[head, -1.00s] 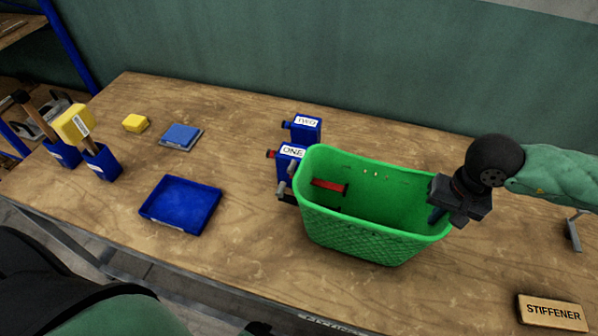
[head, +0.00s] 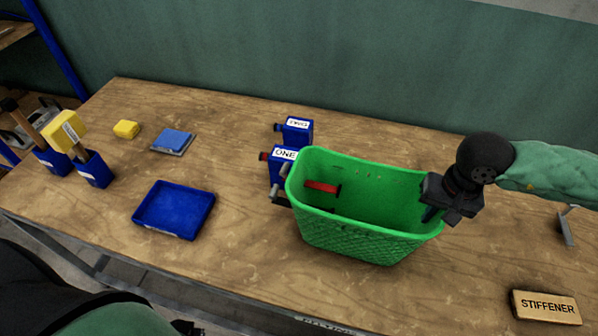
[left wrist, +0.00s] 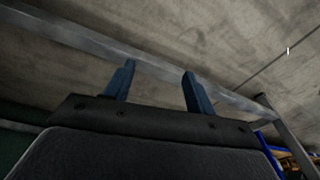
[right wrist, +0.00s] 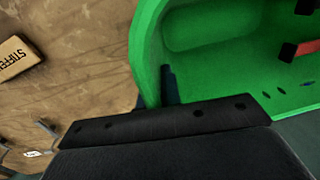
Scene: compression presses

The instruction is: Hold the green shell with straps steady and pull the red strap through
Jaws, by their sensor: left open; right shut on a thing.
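The green shell (head: 350,240) is an open, basket-like tub standing upright on the table. The red strap (head: 322,187) is a short red piece inside it, near its left end; it also shows at the right edge of the right wrist view (right wrist: 308,47). My right gripper (head: 432,212) is shut on the shell's right end wall, with the rim between its fingers. The right wrist view shows the green wall (right wrist: 147,60) running down to the fingers. My left gripper (left wrist: 155,85) is open and empty, with bare floor and a metal rail before it in the left wrist view.
Blue blocks labelled ONE (head: 282,165) and another (head: 297,130) stand at the shell's left end. A blue tray (head: 172,232), blue pad (head: 174,140), yellow block (head: 126,129) and blue holders (head: 93,170) lie left. A STIFFENER sign (head: 546,307) is front right.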

